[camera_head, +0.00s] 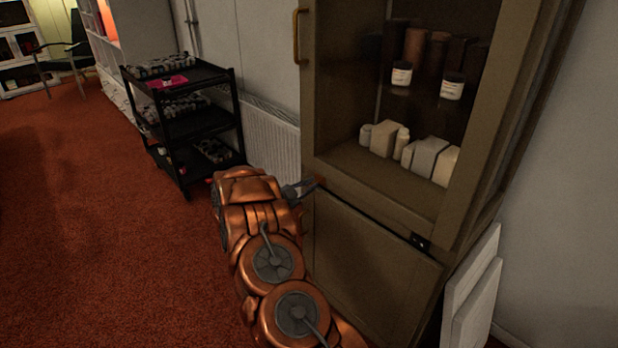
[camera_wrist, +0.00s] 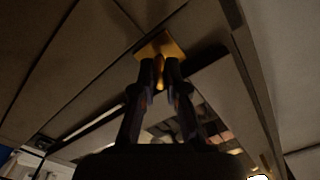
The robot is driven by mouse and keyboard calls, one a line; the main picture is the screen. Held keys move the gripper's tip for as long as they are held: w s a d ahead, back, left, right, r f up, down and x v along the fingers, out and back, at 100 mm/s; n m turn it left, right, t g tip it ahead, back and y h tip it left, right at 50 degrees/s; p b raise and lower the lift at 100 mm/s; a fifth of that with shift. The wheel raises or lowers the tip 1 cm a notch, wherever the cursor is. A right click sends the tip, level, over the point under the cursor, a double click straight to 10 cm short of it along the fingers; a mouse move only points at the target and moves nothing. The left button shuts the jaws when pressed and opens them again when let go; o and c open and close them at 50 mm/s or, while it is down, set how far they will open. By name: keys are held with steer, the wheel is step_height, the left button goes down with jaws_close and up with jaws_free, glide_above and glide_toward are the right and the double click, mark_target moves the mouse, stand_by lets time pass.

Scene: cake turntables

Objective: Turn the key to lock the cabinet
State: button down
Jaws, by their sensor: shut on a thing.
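The cabinet (camera_head: 365,250) is olive-brown, with a glazed upper part and a solid lower door, at the right of the head view. In the wrist view a brass lock plate (camera_wrist: 168,44) sits on the cabinet front, with a brass key (camera_wrist: 159,72) at it. My gripper (camera_wrist: 160,66) is shut on the key, one dark finger on each side. In the head view my gripper (camera_head: 301,190) is at the cabinet's left front edge, between the upper and lower parts. The fingers cover part of the key, and I cannot tell its turn angle.
A brass handle (camera_head: 298,36) is on the cabinet's upper left. Jars (camera_head: 452,87) and pale boxes (camera_head: 428,157) stand inside. A black cart (camera_head: 200,126) and a radiator (camera_head: 272,140) are to the left. White panels (camera_head: 476,295) lean at the right. Red carpet (camera_head: 90,220) is open at left.

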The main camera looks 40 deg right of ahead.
steer(key=n+p, duration=0.2)
steer(key=n, duration=0.1)
steer(key=shift+r+n+p, duration=0.1)
steer(key=shift+n+p, duration=0.2)
steer(key=shift+p, duration=0.1)
steer(key=shift+n+p, duration=0.95)
steer(key=shift+n, duration=0.75)
steer(key=c, duration=1.2)
jaws_free()
steer(key=a, duration=1.2)
steer(key=shift+w, duration=0.15)
